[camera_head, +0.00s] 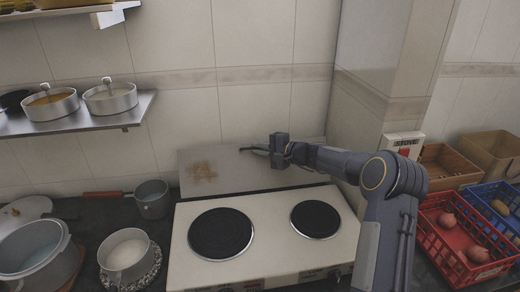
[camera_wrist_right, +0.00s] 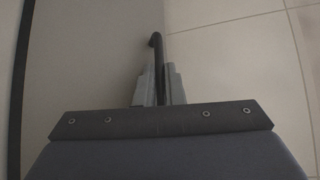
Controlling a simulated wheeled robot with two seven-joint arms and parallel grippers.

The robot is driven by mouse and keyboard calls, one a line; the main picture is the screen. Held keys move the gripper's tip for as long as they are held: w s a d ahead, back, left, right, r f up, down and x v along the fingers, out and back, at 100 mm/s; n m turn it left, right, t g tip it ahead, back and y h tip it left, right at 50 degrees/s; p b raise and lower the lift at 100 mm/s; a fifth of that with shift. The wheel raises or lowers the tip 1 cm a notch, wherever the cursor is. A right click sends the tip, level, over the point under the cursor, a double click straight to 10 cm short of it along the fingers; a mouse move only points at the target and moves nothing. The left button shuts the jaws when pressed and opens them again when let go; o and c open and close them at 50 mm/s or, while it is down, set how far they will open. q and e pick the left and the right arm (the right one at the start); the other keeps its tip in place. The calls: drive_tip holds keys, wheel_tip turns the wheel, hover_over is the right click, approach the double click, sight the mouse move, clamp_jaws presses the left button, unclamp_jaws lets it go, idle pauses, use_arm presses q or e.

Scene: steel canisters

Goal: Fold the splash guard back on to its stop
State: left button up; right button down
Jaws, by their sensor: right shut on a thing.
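The splash guard (camera_head: 225,170) is a grey metal panel with a brown stain, standing up behind the stove, close to the tiled wall. It also shows in the right wrist view (camera_wrist_right: 85,75). Its dark handle (camera_head: 252,149) is near the guard's top edge; the bent end of the handle (camera_wrist_right: 155,42) sticks out past my fingers in the wrist view. My right gripper (camera_head: 276,152) is shut on the handle. The stop is not clearly visible. My left gripper is not in view.
The white stove (camera_head: 262,262) has two black hotplates with nothing on them. A saucepan (camera_head: 152,198) and other pots stand to its left. A red crate (camera_head: 465,240) and a blue crate (camera_head: 492,200) are at right, below a wall box with a red switch (camera_head: 404,146).

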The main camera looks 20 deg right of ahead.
drive_tip(key=shift+r, duration=0.1)
drive_tip(key=c, duration=1.5)
unclamp_jaws()
drive_tip(key=shift+s, duration=0.1)
drive_tip(key=shift+s+d, duration=0.25)
drive_tip(key=b+v, duration=0.2)
drive_tip(key=v, duration=0.5)
